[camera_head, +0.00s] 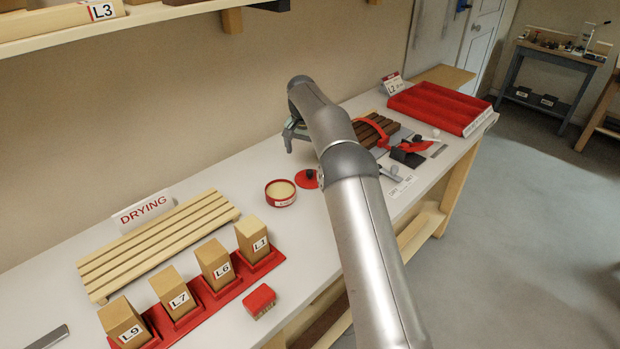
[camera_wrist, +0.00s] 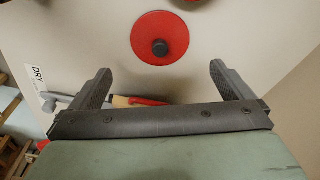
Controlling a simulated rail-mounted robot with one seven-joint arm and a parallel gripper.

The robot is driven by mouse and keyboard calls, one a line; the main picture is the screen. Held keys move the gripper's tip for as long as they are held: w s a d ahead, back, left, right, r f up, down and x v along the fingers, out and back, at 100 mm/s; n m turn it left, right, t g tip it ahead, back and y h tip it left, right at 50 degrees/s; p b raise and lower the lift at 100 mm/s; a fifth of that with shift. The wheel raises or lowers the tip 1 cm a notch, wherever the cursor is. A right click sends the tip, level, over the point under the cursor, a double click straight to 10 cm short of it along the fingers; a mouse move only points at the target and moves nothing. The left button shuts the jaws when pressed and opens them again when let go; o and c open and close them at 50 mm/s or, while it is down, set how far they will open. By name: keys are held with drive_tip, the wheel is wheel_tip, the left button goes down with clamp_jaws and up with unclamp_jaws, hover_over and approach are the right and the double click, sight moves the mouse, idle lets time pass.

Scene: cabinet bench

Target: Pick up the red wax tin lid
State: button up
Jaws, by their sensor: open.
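The red wax tin lid (camera_head: 307,180) lies flat on the white bench, a round red disc with a dark knob, just right of the open wax tin (camera_head: 281,193). My arm hides part of the bench beside it in the head view. In the wrist view the lid (camera_wrist: 160,38) is whole and unobstructed, beyond my fingertips and near the top middle. My gripper (camera_wrist: 162,80) is open and empty, its two fingers wide apart. In the head view my gripper (camera_head: 290,138) hangs above the bench, behind the lid towards the wall.
A slatted DRYING rack (camera_head: 160,240) and a red holder with several labelled wooden blocks (camera_head: 215,262) stand at the left. A red brush-like block (camera_head: 259,300) lies in front. Tools and a red tray (camera_head: 440,107) are at the right. A shelf (camera_head: 120,25) overhangs the upper left.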

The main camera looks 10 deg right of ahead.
hover_over(309, 171)
drive_tip(key=s, duration=0.1)
drive_tip(key=f, duration=0.4)
drive_tip(key=shift+a+f+p, duration=0.25)
drive_tip(key=shift+f+p, duration=0.1)
drive_tip(key=shift+p, duration=0.05)
drive_tip(key=shift+w+d+f+p, duration=0.15)
drive_tip(key=shift+f+p, duration=0.25)
drive_tip(key=shift+f, duration=0.45)
drive_tip(key=shift+w+d+f+p, duration=0.1)
drive_tip(key=shift+w+f+p, duration=0.2)
drive_tip(key=shift+f, duration=0.6)
drive_tip(key=shift+w+d+f+p, duration=0.1)
drive_tip(key=shift+f+p, duration=0.35)
drive_tip(key=shift+f, duration=0.4)
drive_tip(key=c, duration=0.7)
